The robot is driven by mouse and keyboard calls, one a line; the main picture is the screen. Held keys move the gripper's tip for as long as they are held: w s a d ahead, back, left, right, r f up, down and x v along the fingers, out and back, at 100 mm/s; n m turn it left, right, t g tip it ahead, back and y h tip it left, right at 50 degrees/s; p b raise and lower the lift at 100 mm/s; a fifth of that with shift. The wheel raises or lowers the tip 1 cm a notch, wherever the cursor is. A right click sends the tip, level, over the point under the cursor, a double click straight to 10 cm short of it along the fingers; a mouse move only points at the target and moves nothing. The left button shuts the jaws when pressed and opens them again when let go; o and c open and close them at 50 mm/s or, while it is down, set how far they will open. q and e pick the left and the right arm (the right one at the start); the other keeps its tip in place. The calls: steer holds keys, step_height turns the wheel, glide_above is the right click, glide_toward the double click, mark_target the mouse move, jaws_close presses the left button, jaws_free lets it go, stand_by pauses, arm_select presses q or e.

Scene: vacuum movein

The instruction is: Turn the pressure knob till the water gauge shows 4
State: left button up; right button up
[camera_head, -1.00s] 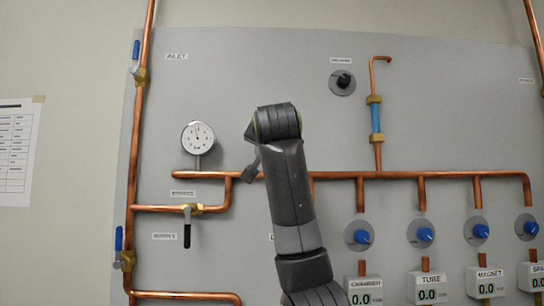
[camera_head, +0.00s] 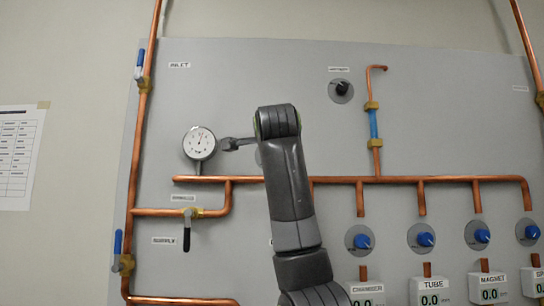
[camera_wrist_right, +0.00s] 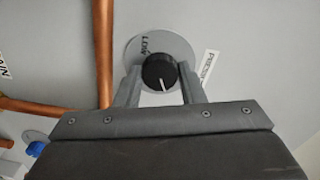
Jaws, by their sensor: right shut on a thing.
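The water gauge (camera_head: 199,143), a round white dial, is on the panel at left in the head view. Its needle points roughly upward; the digits are too small to read. The pressure knob (camera_wrist_right: 158,72) is black with a white line pointing down in the right wrist view. It sits on a grey disc (camera_wrist_right: 180,47) marked LOW. My right gripper (camera_wrist_right: 159,78) is shut on the knob, one finger on each side. In the head view my right arm hides the knob, and part of the gripper (camera_head: 237,143) shows beside the gauge. My left gripper is not in view.
Copper pipes (camera_head: 350,180) run across the panel below the gauge. A lever valve (camera_head: 187,230) hangs at lower left. Several blue knobs (camera_head: 363,241) and digital readouts (camera_head: 433,290) are at lower right. Another black knob (camera_head: 341,88) is at upper right.

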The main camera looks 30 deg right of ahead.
steer(key=shift+w+f+m, duration=0.1)
steer(key=shift+f+m, duration=0.1)
steer(key=shift+m, duration=0.3)
steer(key=o, duration=1)
steer(key=shift+r, duration=0.15)
steer(key=b+v, duration=0.6)
steer(key=v, duration=1.1)
steer(key=shift+s+a+b, duration=0.2)
steer(key=shift+b, duration=0.1)
